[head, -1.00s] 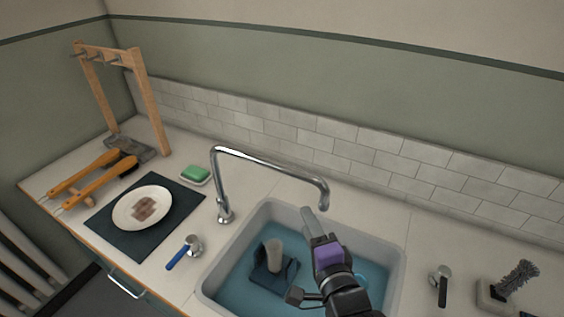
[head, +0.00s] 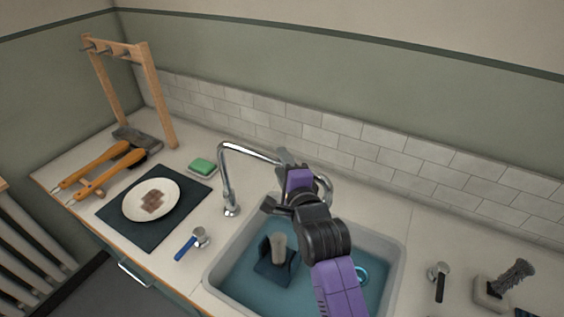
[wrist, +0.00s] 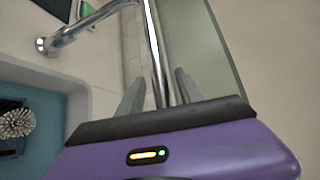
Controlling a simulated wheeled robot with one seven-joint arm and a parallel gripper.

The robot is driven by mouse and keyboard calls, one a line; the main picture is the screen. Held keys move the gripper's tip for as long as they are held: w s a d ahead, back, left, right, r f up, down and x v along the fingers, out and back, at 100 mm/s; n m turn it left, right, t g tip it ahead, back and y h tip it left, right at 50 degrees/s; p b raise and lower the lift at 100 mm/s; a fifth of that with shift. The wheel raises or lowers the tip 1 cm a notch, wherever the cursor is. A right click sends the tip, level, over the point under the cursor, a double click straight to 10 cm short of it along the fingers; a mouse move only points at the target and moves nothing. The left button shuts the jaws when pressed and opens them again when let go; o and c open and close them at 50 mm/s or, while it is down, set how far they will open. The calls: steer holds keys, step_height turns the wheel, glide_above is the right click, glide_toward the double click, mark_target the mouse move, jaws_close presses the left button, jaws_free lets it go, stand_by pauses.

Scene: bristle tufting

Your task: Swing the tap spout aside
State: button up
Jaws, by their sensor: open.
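The chrome tap spout (head: 245,150) rises from its base at the sink's back left corner and arches to the right over the basin. My gripper (head: 285,158) is at the spout's horizontal run, partly hiding it in the head view. In the wrist view the spout (wrist: 154,45) passes between the two open fingers of my gripper (wrist: 158,90). The fingers stand apart on either side of the tube, and I see no clear contact. The spout's outlet end (head: 326,188) shows just right of my gripper.
A green sponge (head: 202,166) and plate (head: 135,205) lie left. The tiled wall (head: 300,128) is close behind.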

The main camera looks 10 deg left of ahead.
steer(key=shift+w+a, duration=0.1)
steer(key=shift+w, duration=0.1)
jaws_close()
steer(key=shift+f, duration=0.1)
stand_by(1.3)
